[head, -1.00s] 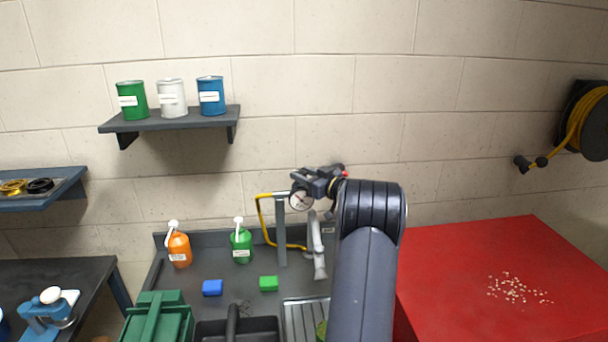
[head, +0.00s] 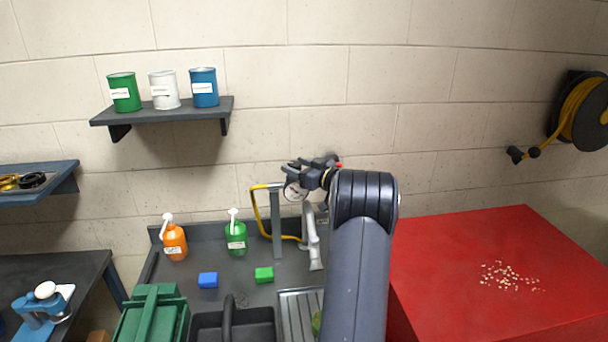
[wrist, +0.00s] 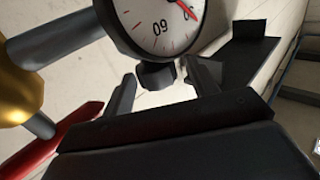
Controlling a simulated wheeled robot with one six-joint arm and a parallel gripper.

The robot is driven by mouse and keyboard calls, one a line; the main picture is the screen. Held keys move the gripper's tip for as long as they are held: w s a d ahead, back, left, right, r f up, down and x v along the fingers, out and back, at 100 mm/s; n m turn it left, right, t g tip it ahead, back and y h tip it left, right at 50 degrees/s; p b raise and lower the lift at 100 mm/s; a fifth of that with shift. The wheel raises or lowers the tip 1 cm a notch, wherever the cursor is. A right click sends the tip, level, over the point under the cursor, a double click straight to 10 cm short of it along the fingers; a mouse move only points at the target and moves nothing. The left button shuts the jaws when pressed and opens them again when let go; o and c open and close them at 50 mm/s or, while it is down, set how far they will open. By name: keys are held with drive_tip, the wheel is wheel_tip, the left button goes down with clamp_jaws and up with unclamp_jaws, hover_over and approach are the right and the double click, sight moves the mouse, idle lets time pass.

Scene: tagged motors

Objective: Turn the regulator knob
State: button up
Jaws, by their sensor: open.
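The regulator stands on a grey post (head: 277,225) behind the sink, with a round white gauge (head: 292,192). In the wrist view the gauge (wrist: 157,25) is large at the top, with a red needle. A dark knob (wrist: 157,76) sits just below the gauge. A gold body (wrist: 20,82) shows at the left. My gripper (wrist: 162,92) is open, with one finger on each side of the knob in the picture; I cannot tell whether they touch it. In the head view my gripper (head: 300,168) is just above the gauge and partly hides the regulator.
A yellow hose (head: 259,215) curves beside the post. A faucet (head: 312,240) stands close to its right. Orange (head: 174,243) and green (head: 236,238) bottles, plus blue (head: 208,280) and green (head: 264,275) blocks, are at the left. A red table (head: 440,265) lies at the right.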

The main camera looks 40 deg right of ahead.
drive_tip(key=shift+d+h, duration=0.1)
drive_tip(key=shift+h, duration=0.2)
drive_tip(key=shift+m+h+b, duration=0.6)
drive_tip(key=shift+m+h, duration=0.1)
drive_tip(key=shift+h, duration=0.1)
drive_tip(key=h+b, duration=0.1)
drive_tip(key=m+h+b, duration=0.1)
drive_tip(key=b, duration=0.1)
drive_tip(key=shift+a+f, duration=0.2)
drive_tip(key=shift+f, duration=0.05)
drive_tip(key=m+h+b, duration=0.1)
drive_tip(key=h+b, duration=0.1)
drive_tip(key=b, duration=0.1)
drive_tip(key=shift+a+m, duration=0.1)
drive_tip(key=shift+m, duration=0.2)
drive_tip(key=m+h+b, duration=0.1)
drive_tip(key=h+b, duration=0.1)
drive_tip(key=b, duration=0.2)
drive_tip(key=m+g+h+b, duration=0.1)
drive_tip(key=h+b, duration=0.1)
drive_tip(key=b, duration=0.2)
drive_tip(key=m+g+h+b, duration=0.1)
drive_tip(key=b, duration=0.3)
drive_tip(key=shift+w+a+m+h, duration=0.15)
drive_tip(key=shift+a+m+h, duration=0.15)
drive_tip(key=shift+h, duration=0.1)
